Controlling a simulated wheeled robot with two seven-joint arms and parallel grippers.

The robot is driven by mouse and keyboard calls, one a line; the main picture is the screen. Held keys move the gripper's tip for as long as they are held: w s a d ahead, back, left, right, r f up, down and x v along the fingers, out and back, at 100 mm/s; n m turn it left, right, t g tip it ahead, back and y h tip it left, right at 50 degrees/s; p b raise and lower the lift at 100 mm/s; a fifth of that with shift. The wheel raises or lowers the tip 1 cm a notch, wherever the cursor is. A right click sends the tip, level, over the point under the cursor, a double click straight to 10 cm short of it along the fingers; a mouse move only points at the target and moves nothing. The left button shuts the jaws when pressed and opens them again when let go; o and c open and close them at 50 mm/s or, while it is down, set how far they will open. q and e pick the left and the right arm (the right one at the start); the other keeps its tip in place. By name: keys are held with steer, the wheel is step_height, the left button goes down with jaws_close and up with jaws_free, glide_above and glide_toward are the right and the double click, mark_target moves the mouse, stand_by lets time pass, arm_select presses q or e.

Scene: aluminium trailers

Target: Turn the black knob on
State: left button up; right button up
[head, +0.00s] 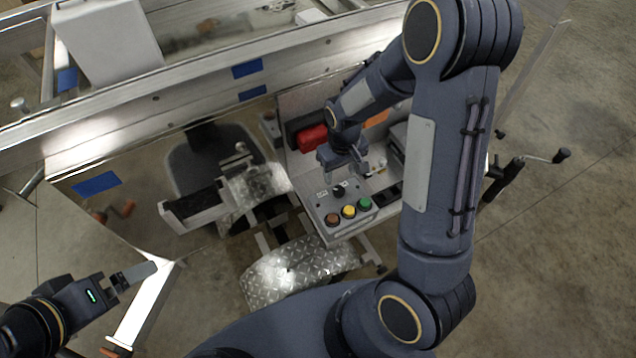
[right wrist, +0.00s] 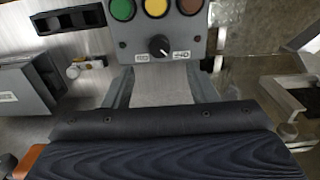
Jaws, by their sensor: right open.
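The black knob (head: 338,190) is on a grey control box (head: 322,205), above a row of orange-brown, yellow and green buttons in the head view. In the right wrist view the knob (right wrist: 160,46) has a pale mark near its edge, with a small white label on each side, too small to read surely. My right gripper (head: 343,168) is open just behind the knob in the head view. Its fingers (right wrist: 162,88) stand wide apart in the right wrist view, with the knob beyond their tips and not touched. My left gripper (head: 137,274) is low at the left, away from the box.
A red box (head: 312,138) and other equipment stand behind the right gripper. The trailer's metal frame rail (head: 200,82) crosses the upper left. A hand crank (head: 520,170) sticks out at the right.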

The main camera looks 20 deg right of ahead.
mark_target(339, 190)
step_height(339, 190, down, 8)
steer(key=shift+r, duration=0.25)
steer(key=c, duration=1)
steer(key=shift+o, duration=0.2)
